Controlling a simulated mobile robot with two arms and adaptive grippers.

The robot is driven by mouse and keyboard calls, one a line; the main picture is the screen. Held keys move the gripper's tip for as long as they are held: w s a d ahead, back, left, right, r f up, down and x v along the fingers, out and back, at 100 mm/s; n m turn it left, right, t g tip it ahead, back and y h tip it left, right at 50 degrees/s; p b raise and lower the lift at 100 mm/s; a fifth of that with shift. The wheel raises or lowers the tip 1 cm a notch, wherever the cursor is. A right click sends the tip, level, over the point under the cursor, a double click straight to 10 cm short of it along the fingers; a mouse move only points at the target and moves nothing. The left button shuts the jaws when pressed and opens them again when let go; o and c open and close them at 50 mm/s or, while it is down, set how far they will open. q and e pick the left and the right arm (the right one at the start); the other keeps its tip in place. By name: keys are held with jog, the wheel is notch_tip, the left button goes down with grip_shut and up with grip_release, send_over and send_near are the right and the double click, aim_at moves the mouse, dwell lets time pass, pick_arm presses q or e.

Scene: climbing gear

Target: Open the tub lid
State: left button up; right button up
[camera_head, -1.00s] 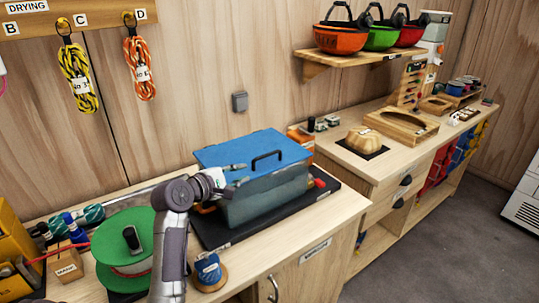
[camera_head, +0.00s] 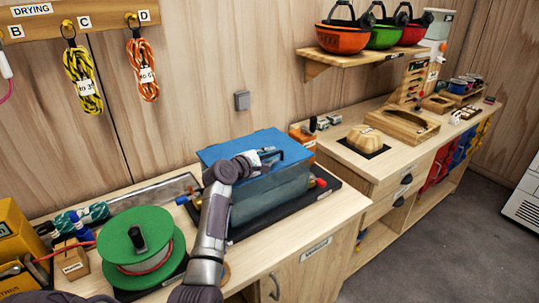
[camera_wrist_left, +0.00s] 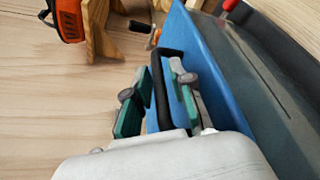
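The tub (camera_head: 280,192) is a grey-blue translucent box on a black base (camera_head: 328,189). Its blue lid (camera_head: 222,150) lies flat on top, shut. A black bar handle stands on the lid; it shows in the left wrist view (camera_wrist_left: 160,88). My left gripper (camera_head: 268,156) is over the lid at the handle. In the left wrist view its green-padded fingers (camera_wrist_left: 153,88) are apart, one on each side of the handle, with a gap still visible. My left forearm hides part of the tub's left side. My right gripper is not in view.
A green spool (camera_head: 135,238) stands left of my left arm. An orange box (camera_head: 302,138) is behind the tub's right end. A helmet shelf (camera_head: 375,58) hangs on the wall. A side bench with a wooden tray (camera_head: 402,125) is on the right.

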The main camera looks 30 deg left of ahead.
pick_arm(q)
jog(key=shift+w, duration=0.1)
grip_shut()
dwell(0.4)
